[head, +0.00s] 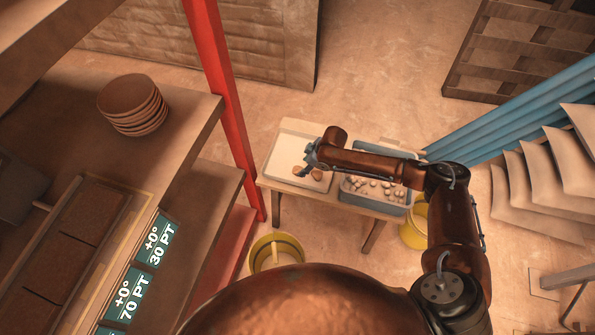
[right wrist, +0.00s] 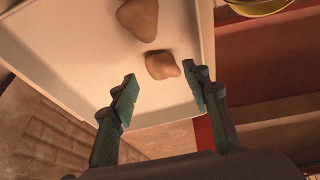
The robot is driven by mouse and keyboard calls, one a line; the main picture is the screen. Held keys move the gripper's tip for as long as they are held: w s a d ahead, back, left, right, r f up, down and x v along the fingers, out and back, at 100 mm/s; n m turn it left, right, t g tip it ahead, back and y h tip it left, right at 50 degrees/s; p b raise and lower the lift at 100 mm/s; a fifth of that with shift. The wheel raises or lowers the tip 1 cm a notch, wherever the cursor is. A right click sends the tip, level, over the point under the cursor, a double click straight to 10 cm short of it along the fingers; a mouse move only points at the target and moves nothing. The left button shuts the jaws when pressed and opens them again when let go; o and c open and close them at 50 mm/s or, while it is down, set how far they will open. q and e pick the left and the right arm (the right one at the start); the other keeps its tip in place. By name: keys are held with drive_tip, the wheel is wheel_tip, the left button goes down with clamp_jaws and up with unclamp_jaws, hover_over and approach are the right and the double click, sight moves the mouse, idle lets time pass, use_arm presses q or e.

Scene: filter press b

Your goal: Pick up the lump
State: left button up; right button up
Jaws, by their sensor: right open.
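Two brown lumps lie on a white tray (head: 287,150). In the right wrist view one lump (right wrist: 162,65) lies just beyond and between my fingertips, and a larger lump (right wrist: 139,18) lies farther off at the top. The lumps also show small in the head view, one (head: 317,174) right of the gripper and the other partly hidden by it. My right gripper (right wrist: 160,90) is open and empty, its two green fingers apart over the tray. It also shows in the head view (head: 304,170). My left gripper is not in view.
A blue-grey bin (head: 375,207) with several pale pieces stands beside the tray on the small table. Yellow buckets (head: 275,250) stand on the floor near the table. A red post (head: 225,95) and a shelf with stacked brown bowls (head: 132,103) are at left. Pale sheets stand at right.

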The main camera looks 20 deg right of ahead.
sight(300, 169)
drive_tip(key=b+x, duration=0.2)
drive_tip(key=x, duration=0.3)
drive_tip(key=shift+a, duration=0.2)
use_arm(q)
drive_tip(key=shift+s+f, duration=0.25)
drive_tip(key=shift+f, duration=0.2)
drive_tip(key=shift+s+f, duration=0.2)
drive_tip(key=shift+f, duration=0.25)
use_arm(e)
drive_tip(key=shift+r, duration=0.1)
drive_tip(key=shift+c, duration=0.2)
drive_tip(key=c, duration=0.9)
